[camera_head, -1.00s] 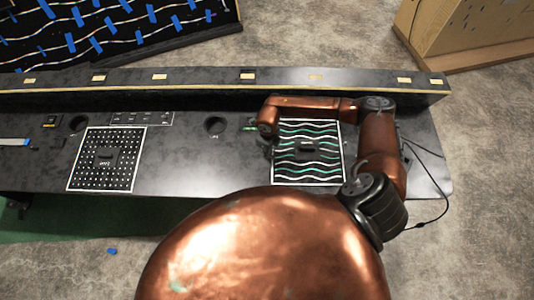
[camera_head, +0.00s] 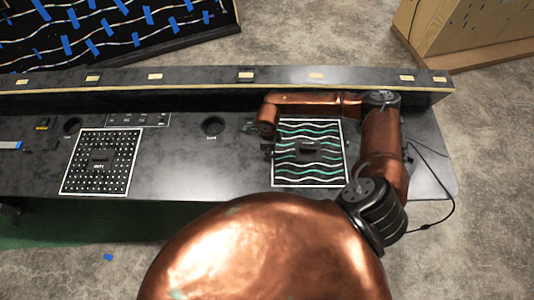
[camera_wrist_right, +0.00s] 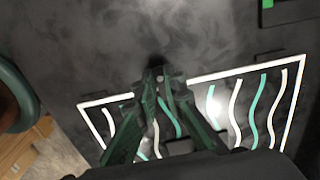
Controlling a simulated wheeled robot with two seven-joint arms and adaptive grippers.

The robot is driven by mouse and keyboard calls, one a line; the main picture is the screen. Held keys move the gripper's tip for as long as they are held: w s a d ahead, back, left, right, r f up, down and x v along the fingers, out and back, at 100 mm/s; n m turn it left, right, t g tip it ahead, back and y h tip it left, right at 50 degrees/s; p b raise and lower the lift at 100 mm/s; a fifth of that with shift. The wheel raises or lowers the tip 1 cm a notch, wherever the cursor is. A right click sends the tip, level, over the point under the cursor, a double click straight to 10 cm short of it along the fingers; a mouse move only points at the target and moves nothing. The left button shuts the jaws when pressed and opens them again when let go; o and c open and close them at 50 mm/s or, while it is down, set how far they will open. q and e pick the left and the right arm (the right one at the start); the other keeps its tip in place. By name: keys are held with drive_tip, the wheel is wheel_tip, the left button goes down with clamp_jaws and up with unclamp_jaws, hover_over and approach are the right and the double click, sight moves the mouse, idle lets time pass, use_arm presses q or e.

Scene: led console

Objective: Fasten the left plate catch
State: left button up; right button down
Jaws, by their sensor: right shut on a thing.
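The plate with white and green wavy lines (camera_head: 310,171) lies flat on the dark console (camera_head: 200,172), framed in white. It also fills the lower part of the right wrist view (camera_wrist_right: 238,103). My right gripper (camera_head: 267,151) is at the plate's left edge, mostly hidden under my copper wrist. In the right wrist view its dark green fingers (camera_wrist_right: 160,80) come together on a small dark piece at the plate's border, which I take to be the left plate catch (camera_wrist_right: 157,68). The fingers hide most of it, so its position cannot be told. My left gripper is not in view.
A second plate with white dots (camera_head: 85,181) lies to the left, with round holes (camera_head: 212,126) in the console nearby. A raised ledge with small tan labels (camera_head: 246,75) runs along the back. A black cable (camera_head: 440,211) hangs at the right end.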

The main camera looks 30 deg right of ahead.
drive_tip(key=shift+w+d, duration=0.1)
drive_tip(key=c, duration=2)
unclamp_jaws()
wheel_tip(320, 180, up, 12)
drive_tip(key=shift+r, duration=0.1)
